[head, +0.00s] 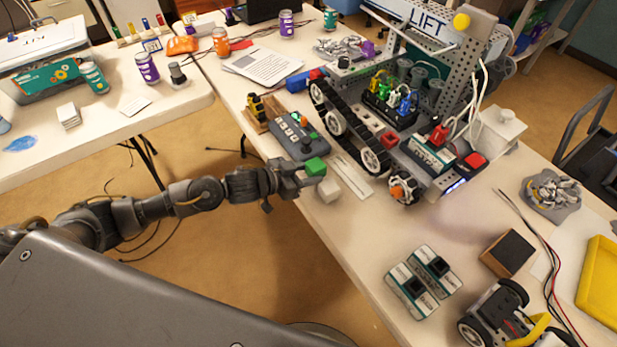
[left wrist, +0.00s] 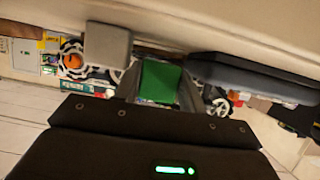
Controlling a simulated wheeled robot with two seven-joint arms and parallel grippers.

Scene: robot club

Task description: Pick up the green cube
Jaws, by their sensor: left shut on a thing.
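The green cube (head: 315,166) is at the tip of my left gripper (head: 306,174) in the head view, above the near left edge of the table. In the left wrist view the green cube (left wrist: 160,82) sits between the fingers of the left gripper (left wrist: 158,88), which is shut on it. A white cube (head: 329,189) stands on the table just in front of the gripper; a pale grey block face (left wrist: 107,45) shows beside the gripper in the wrist view. My right gripper is not in view.
A grey controller (head: 298,138) lies behind the gripper. A tracked robot with a lift frame (head: 436,90) fills the table's middle. Two battery-like boxes (head: 423,282) and a small wheeled robot (head: 500,318) lie to the near right. A white side table (head: 120,110) stands to the left.

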